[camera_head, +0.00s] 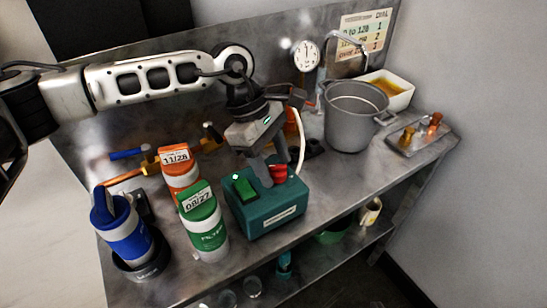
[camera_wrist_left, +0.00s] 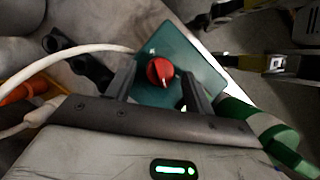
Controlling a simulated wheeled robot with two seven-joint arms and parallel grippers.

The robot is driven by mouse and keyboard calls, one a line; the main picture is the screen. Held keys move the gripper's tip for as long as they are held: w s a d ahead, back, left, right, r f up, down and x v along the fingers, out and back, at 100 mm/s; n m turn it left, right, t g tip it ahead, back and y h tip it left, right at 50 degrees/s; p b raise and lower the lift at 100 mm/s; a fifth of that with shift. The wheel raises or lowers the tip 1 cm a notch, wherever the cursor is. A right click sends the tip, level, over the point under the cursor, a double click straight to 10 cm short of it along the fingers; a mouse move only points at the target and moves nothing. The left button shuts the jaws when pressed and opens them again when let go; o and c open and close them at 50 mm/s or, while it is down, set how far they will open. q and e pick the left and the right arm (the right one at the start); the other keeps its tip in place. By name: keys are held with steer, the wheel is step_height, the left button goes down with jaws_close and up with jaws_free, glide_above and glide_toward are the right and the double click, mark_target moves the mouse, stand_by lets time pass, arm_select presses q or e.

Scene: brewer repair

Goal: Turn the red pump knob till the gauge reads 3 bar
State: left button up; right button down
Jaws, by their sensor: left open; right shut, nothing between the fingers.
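The red pump knob (camera_head: 278,173) sits on top of a teal pump box (camera_head: 268,212). In the left wrist view the knob (camera_wrist_left: 160,71) shows a pale mark on its lower edge. My left gripper (camera_head: 262,175) points down over the box. In the wrist view its two dark fingers (camera_wrist_left: 155,90) are spread, one on each side of the knob, with visible gaps. The round white gauge (camera_head: 306,55) is on the back wall; its needle is too small to read. A green switch (camera_head: 243,187) is left of the knob. My right gripper cannot be made out.
Green (camera_head: 205,225) and orange (camera_head: 178,168) filter canisters and a blue grinder-like container (camera_head: 122,232) stand left of the box. A grey pot (camera_head: 352,115), a white tub (camera_head: 396,92) and a small tray (camera_head: 425,138) are at right. A white hose (camera_head: 300,140) passes behind the gripper.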

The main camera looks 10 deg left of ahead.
arm_select(q)
steer(key=shift+f, duration=0.1)
steer(key=c, duration=1)
steer(key=shift+o, duration=0.2)
steer(key=shift+s+f+n+t+b, duration=0.1)
steer(key=shift+f+n+t+b, duration=0.2)
steer(key=shift+n+b, duration=0.55)
steer(key=shift+f+n+b, duration=0.1)
steer(key=shift+n+b, duration=0.15)
steer(key=shift+b, duration=0.65)
steer(key=shift+s+n+t+b, duration=0.1)
steer(key=shift+n+t+b, duration=0.4)
steer(key=shift+n+b, duration=0.5)
steer(key=shift+r+b, duration=0.2)
steer(key=shift+b, duration=0.1)
steer(key=shift+r+n, duration=0.25)
steer(key=shift+n, duration=0.15)
steer(key=o, duration=1)
steer(key=shift+c, duration=0.2)
arm_select(e)
steer(key=shift+a+f, duration=0.3)
steer(key=shift+f, duration=0.35)
steer(key=shift+a+f, duration=0.25)
steer(key=shift+f, duration=0.35)
